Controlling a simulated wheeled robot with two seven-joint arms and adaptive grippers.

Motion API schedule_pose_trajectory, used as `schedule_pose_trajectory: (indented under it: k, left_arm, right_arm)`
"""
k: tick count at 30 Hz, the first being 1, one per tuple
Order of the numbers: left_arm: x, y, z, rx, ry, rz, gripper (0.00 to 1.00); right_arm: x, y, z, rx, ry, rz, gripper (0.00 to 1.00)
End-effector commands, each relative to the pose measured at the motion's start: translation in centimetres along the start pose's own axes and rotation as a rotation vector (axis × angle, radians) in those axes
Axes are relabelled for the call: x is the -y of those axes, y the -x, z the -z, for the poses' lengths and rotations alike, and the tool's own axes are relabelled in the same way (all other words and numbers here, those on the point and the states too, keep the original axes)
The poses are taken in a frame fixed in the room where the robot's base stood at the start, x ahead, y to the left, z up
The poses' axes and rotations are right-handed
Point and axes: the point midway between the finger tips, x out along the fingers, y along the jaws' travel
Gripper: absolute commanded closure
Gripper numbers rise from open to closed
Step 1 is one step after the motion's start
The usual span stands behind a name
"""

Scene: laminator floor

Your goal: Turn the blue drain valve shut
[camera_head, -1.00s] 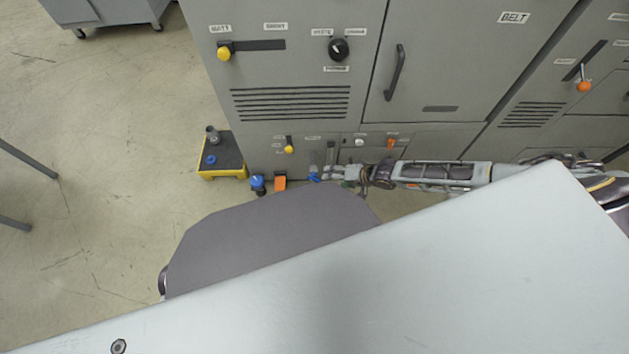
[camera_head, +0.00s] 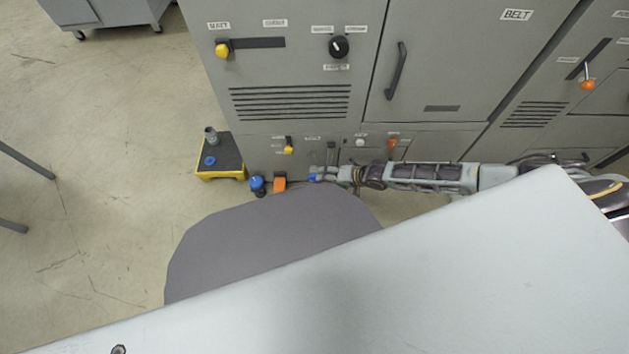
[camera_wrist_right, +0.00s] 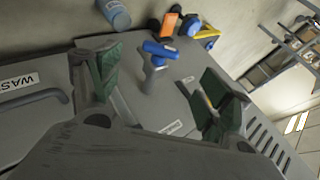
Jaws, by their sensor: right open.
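The blue drain valve, a T-shaped handle (camera_wrist_right: 160,50), stands out from the grey machine panel in the right wrist view. Its crossbar lies beyond and between the fingertips. In the head view a bit of blue valve (camera_head: 312,177) shows at the tip of my right gripper (camera_head: 328,174), low on the machine front. In the wrist view my right gripper (camera_wrist_right: 163,85) is open, its green-padded fingers wide apart on either side of the handle, with nothing held. My left gripper is not in view.
An orange part (camera_head: 279,184) and a blue-topped fitting (camera_head: 257,185) sit left of the valve. A yellow-edged tray (camera_head: 240,172) stands on the floor beside the machine. Open floor (camera_head: 90,230) lies left.

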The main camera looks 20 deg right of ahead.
Motion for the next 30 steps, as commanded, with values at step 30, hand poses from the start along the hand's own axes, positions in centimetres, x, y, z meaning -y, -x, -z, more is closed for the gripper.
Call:
schedule_pose_trajectory:
  k: [30]
  left_arm:
    - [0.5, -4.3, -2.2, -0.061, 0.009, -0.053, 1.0]
  right_arm:
    - [0.0, -8.9, -0.1, 0.0, 0.0, 0.001, 0.21]
